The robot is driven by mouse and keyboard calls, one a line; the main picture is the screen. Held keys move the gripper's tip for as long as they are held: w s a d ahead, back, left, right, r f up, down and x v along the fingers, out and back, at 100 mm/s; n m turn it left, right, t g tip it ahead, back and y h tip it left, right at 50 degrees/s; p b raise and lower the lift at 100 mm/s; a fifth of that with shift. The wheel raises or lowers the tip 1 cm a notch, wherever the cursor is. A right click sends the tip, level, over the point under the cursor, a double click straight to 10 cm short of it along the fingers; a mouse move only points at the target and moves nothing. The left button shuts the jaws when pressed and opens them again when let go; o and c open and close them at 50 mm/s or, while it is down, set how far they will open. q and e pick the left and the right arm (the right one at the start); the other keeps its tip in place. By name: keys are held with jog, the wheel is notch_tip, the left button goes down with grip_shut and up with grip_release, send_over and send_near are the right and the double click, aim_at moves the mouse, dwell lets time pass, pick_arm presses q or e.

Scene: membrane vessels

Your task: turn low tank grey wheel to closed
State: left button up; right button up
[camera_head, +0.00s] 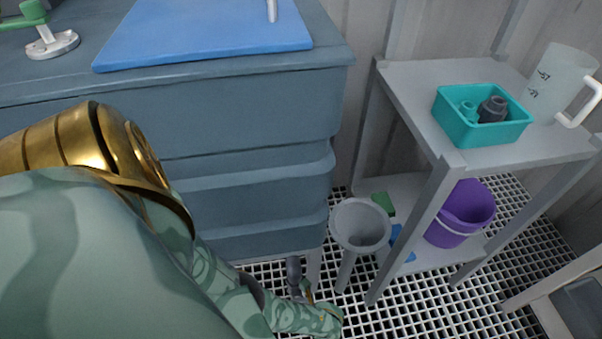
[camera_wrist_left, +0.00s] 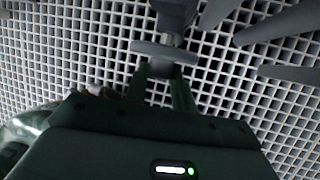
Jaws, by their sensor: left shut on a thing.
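The blue-grey tank (camera_head: 250,110) fills the upper left of the head view. Below its front right corner a dark grey valve fitting (camera_head: 293,268) hangs close above the floor grating. My left gripper (camera_head: 307,290) is at this fitting, mostly hidden by my own arm. In the left wrist view the grey wheel (camera_wrist_left: 165,51) shows edge-on beneath the dark valve body (camera_wrist_left: 174,14). My left gripper (camera_wrist_left: 160,84) is shut on the wheel's lower part, one finger on each side. The wheel's turn position cannot be read. My right gripper is not in view.
A grey funnel (camera_head: 360,224) on a post stands right of the fitting. A grey shelf (camera_head: 425,105) holds a teal bin (camera_head: 482,135) and a clear jug (camera_head: 556,82), with a purple bucket (camera_head: 460,213) below. Grey legs (camera_wrist_left: 285,24) stand right of the valve in the wrist view.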

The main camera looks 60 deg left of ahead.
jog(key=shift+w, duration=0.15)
pick_arm(q)
jog(key=o, duration=1)
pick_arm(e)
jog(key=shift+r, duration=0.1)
pick_arm(q)
jog(key=p+v, duration=1)
jog(key=v, duration=0.6)
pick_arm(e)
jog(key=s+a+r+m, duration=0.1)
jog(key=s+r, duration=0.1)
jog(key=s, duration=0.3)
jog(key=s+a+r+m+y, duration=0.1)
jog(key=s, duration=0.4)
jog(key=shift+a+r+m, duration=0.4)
